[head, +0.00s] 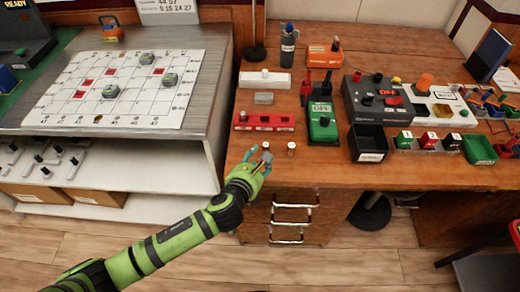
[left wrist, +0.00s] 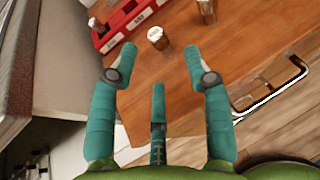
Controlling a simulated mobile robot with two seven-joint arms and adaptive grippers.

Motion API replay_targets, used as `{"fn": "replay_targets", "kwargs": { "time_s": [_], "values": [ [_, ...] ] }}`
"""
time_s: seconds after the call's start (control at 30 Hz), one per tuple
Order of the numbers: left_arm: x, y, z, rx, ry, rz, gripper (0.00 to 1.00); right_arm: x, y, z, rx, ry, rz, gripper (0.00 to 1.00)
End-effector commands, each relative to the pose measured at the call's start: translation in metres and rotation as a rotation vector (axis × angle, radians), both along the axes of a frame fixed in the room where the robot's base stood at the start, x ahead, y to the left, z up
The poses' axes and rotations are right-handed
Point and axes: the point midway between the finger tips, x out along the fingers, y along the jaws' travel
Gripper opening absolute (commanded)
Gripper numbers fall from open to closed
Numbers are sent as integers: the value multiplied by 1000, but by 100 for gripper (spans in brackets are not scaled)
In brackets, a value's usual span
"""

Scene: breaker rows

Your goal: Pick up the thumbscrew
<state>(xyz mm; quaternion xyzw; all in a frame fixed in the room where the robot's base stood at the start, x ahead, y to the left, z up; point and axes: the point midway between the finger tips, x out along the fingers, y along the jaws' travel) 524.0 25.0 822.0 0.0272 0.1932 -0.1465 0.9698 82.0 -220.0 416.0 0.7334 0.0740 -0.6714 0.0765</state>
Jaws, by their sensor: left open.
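Two small brass cylinders with pale tops stand near the front edge of the wooden desk. One cylinder (left wrist: 157,38) is just beyond my open left fingers in the left wrist view. The other cylinder (head: 291,149) stands to the right of my gripper in the head view and is partly cut off at the top of the left wrist view (left wrist: 207,9). I cannot tell which of them is the thumbscrew. My left gripper (head: 258,156) is open and empty at the desk's front edge; its teal fingers (left wrist: 159,60) are spread apart. My right gripper is not in view.
A red rack (head: 263,121) lies just behind the gripper. A green meter (head: 322,122) and a black bin (head: 369,143) stand to the right. Drawer handles (head: 291,215) project below the desk edge. A grey bench (head: 205,100) stands left.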

Motion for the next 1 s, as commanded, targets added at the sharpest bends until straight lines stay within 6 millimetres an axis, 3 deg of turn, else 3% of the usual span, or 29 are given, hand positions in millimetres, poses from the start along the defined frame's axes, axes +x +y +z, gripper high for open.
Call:
{"fn": "replay_targets", "kwargs": {
  "time_s": [0.53, 0.9, 1.0],
  "values": [
    [54, -14, -23, 3, -3, -2, 49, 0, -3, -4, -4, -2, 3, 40],
    [61, -15, -26, 3, -2, -2, 49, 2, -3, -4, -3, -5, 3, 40],
    [61, -15, -26, 3, -2, -2, 9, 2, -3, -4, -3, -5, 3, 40]
  ]
}}
